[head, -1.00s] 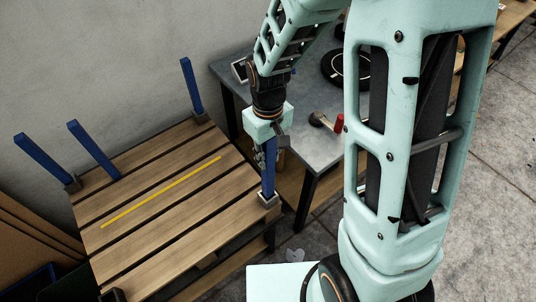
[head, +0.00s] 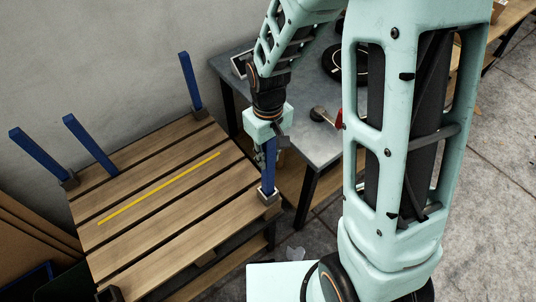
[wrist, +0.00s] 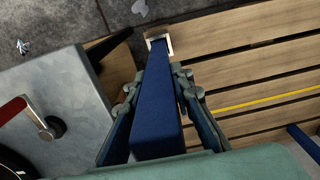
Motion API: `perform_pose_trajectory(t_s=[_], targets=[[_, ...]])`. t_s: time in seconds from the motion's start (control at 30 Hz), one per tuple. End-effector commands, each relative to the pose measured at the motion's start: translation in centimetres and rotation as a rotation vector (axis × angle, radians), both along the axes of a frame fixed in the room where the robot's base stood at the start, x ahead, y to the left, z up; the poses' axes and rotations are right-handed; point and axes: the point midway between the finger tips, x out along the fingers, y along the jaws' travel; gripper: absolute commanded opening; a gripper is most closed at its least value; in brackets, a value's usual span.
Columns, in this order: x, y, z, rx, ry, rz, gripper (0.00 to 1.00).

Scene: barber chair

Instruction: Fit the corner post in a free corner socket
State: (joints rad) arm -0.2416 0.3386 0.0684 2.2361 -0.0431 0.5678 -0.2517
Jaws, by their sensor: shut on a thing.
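My gripper (head: 268,146) is shut on a blue corner post (head: 268,174), held upright at the right corner of the wooden pallet (head: 165,215). The post's lower end is at the metal corner socket (head: 268,197) and appears to be inside its mouth; how deep it sits I cannot tell. In the wrist view, the blue post (wrist: 157,105) runs between my fingers towards the pale-rimmed socket (wrist: 158,35). The back corner socket (head: 200,113) and left corner socket (head: 70,182) hold blue posts. The near corner socket (head: 111,293) shows no post.
A yellow strip (head: 160,188) lies across the boards. A grey table (head: 315,140) with a red-handled tool (wrist: 30,118) stands beside the pallet. A wall is behind.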

Motion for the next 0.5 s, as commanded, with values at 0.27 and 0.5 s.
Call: perform_pose_trajectory(t_s=[0.27, 0.5], targets=[[0.0, 0.0, -0.8, 0.0, 0.0, 0.0, 0.0], [0.0, 0.0, -1.4, 0.0, 0.0, 0.0, 0.0]])
